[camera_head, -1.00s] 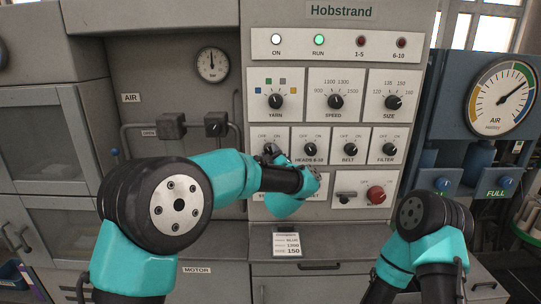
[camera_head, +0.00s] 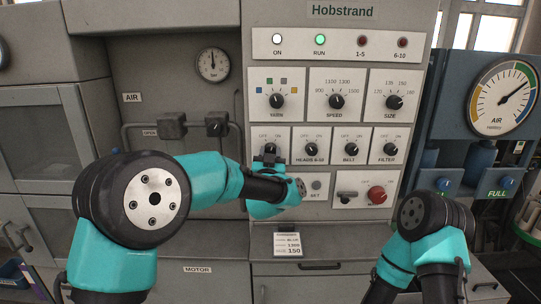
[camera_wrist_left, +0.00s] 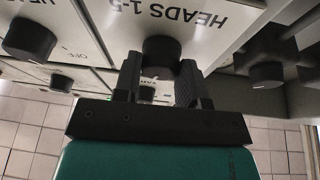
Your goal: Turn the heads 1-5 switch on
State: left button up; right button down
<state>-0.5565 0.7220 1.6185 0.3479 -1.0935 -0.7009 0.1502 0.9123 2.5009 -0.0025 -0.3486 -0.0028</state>
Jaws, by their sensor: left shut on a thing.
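The heads 1-5 switch is a round black knob (camera_wrist_left: 163,52) on a white plate lettered HEADS 1-5, which appears upside down in the left wrist view. My left gripper (camera_wrist_left: 158,80) is shut on this knob, one finger on each side. In the head view, my left gripper (camera_head: 270,155) is at the leftmost plate of the lower knob row. My arm hides most of that plate and the knob's pointer cannot be read. The 1-5 lamp (camera_head: 361,41) is dark red. My right gripper is out of view.
The HEADS 6-10 knob (camera_head: 311,149) is close on the right, then the BELT knob (camera_head: 351,149) and FILTER knob (camera_head: 390,149). A red button (camera_head: 376,194) is below. The ON lamp (camera_head: 277,39) and green RUN lamp (camera_head: 320,40) look lit.

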pick_arm(q)
jog(key=shift+m+g+h, duration=0.3)
jog(key=shift+m+h, duration=0.5)
jog(key=shift+m, duration=0.9)
jog(key=o, duration=0.9)
jog(key=shift+s, duration=0.1)
jog(key=v, duration=1.7)
jog(key=shift+a, duration=0.15)
jog(key=shift+f, duration=0.15)
